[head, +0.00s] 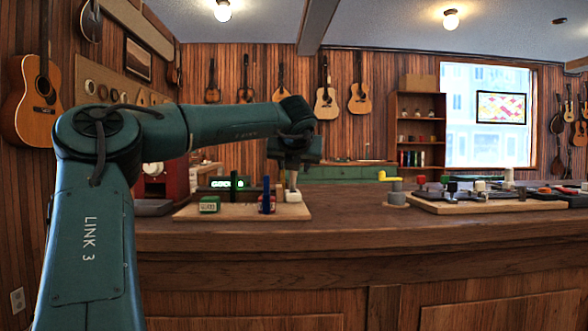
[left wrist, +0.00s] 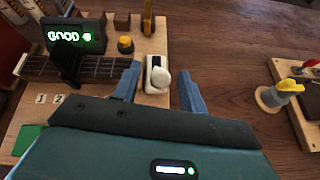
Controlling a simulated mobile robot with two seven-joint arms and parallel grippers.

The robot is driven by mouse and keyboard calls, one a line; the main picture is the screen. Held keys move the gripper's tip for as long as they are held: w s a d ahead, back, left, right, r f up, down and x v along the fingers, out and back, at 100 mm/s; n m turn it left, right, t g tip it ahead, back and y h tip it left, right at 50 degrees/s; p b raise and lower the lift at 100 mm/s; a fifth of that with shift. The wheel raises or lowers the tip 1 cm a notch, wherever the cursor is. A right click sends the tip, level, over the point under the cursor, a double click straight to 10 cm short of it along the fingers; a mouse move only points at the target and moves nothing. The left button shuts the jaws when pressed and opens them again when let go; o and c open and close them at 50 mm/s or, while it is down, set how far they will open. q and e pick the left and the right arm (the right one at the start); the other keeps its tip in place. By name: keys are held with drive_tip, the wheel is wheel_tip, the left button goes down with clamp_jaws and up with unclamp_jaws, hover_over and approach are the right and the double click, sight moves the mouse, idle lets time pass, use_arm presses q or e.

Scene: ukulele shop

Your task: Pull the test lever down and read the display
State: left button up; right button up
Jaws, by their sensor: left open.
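A dark display box (left wrist: 75,37) stands on the wooden test board, lit with "GOOD" and a green lamp. My right gripper is not in view.
An instrument neck (left wrist: 85,68) with frets lies on the board, beside a yellow-topped button (left wrist: 125,45).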

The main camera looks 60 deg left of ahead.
use_arm(q)
drive_tip(key=v, duration=1)
drive_tip(key=shift+p, duration=0.3)
drive_tip(key=shift+d, duration=0.1)
